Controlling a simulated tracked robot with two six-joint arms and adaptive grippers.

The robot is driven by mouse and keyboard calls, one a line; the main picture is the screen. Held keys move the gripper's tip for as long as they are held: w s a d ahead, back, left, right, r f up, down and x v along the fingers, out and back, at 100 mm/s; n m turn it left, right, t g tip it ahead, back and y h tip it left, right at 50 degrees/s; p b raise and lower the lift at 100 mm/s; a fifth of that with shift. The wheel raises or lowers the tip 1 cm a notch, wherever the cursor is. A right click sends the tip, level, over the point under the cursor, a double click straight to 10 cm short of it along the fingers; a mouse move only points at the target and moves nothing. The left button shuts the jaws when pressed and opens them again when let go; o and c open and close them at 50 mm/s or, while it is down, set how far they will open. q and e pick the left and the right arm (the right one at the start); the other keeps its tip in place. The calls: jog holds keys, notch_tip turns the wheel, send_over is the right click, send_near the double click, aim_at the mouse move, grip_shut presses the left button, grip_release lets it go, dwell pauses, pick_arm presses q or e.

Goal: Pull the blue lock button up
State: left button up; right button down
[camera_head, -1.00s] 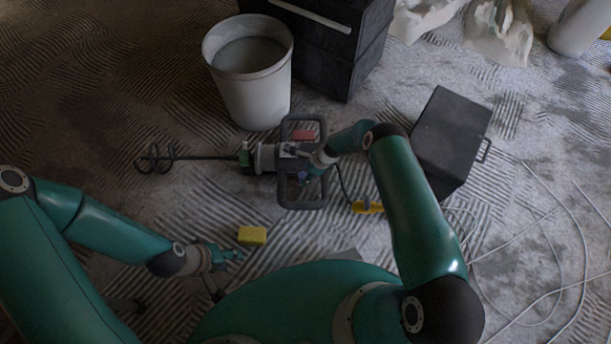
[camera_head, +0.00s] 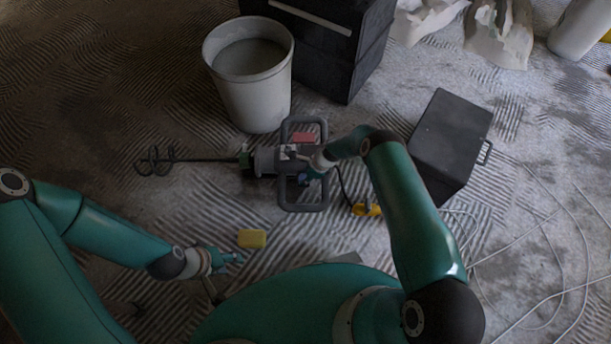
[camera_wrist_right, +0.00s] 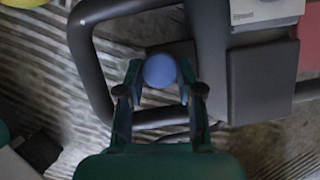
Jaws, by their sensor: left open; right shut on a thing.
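A plaster mixer (camera_head: 268,160) lies on the floor, with a dark grey handle frame (camera_head: 303,207) and a stirring paddle (camera_head: 157,160) to the left. The blue lock button (camera_wrist_right: 160,70) shows in the right wrist view as a round blue knob inside the handle frame. My right gripper (camera_wrist_right: 160,95) is shut on it, one finger on each side. In the head view this gripper (camera_head: 306,177) is at the mixer's handle and partly hides the button. My left gripper (camera_head: 236,258) is open and empty above the floor, below the yellow sponge.
A yellow sponge (camera_head: 252,239) lies near my left gripper. A white bucket (camera_head: 255,95) with grey contents stands behind the mixer. A black case (camera_head: 452,140) is at right, with loose white cables (camera_head: 540,225) on the floor. A yellow object (camera_head: 366,209) lies beside the mixer's cable.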

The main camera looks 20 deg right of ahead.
notch_tip(320, 180, up, 2)
jog(key=shift+r+p, duration=0.1)
jog(key=shift+p, duration=0.25)
jog(key=c, duration=0.7)
grip_release()
jog(key=v, duration=1.1)
jog(key=shift+s+d+r, duration=0.1)
jog(key=shift+d+r, duration=0.1)
jog(key=shift+r, duration=0.15)
